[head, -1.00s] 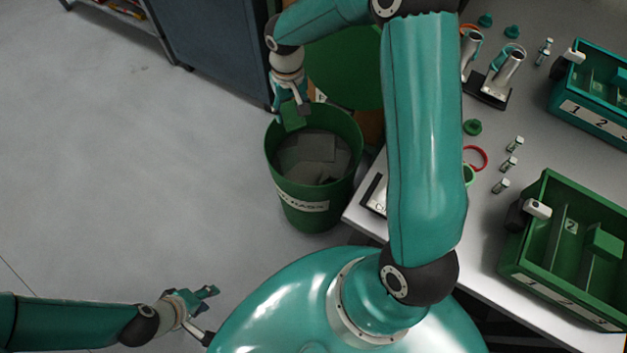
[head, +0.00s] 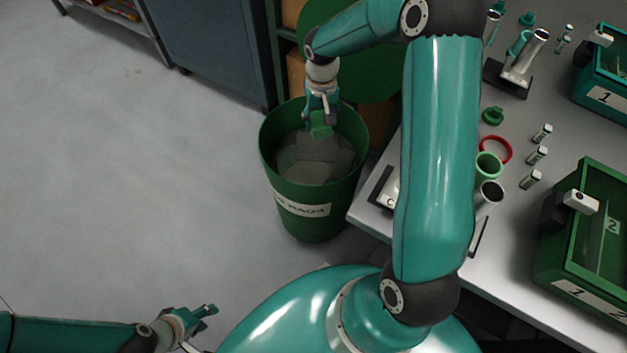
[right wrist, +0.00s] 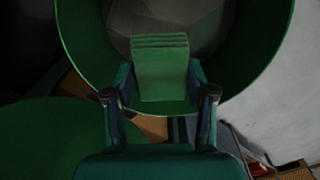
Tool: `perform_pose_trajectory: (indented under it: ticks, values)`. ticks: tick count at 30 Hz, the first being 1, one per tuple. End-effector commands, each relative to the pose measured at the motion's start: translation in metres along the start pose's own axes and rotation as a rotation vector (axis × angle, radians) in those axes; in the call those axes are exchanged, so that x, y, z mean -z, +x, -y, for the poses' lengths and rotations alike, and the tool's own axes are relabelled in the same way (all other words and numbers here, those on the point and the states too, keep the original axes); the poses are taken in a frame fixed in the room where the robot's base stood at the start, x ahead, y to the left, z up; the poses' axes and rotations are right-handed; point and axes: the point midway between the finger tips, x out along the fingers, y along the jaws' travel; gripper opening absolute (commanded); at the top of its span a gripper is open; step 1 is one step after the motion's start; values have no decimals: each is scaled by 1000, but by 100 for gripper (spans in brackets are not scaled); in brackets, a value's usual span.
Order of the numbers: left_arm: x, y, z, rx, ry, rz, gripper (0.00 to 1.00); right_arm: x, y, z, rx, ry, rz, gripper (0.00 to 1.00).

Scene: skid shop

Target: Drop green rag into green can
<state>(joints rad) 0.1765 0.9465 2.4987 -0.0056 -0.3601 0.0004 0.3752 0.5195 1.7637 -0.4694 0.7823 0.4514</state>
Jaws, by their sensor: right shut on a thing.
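The green can (head: 312,222) stands on the floor beside the bench, with a white label reading "RAGS" and grey rags (head: 312,160) inside. My right gripper (head: 320,118) is over the far part of the can's mouth, pointing down. It is shut on the green rag (head: 321,130), a folded square. In the right wrist view the green rag (right wrist: 160,72) sits between the two fingers, with the can's rim (right wrist: 270,75) around it. My left gripper (head: 208,312) is low at the left, away from the can; its fingers look apart and empty.
The bench (head: 470,240) on the right carries a green bin (head: 575,285), a teal bin (head: 608,97), metal tubes, several small vials and a red ring (head: 495,150). A green round lid (head: 372,75) stands behind the can. A grey cabinet (head: 215,50) is behind. The floor at left is clear.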

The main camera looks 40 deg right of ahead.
Motion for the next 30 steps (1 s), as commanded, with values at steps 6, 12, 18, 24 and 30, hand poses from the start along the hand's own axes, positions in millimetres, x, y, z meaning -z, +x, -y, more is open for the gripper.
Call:
perform_pose_trajectory:
  ticks: [6,12,18,24,30]
  values:
    - [0,20,7,0,0,0,40,-1,29,0,-1,0,3,23]
    - [0,25,9,0,0,0,40,0,38,0,0,0,1,23]
    - [0,24,9,0,0,0,40,0,38,0,0,0,1,23]
    - [0,24,9,0,0,0,40,0,38,0,0,0,1,78]
    - [0,24,9,0,0,0,40,0,38,0,0,0,1,84]
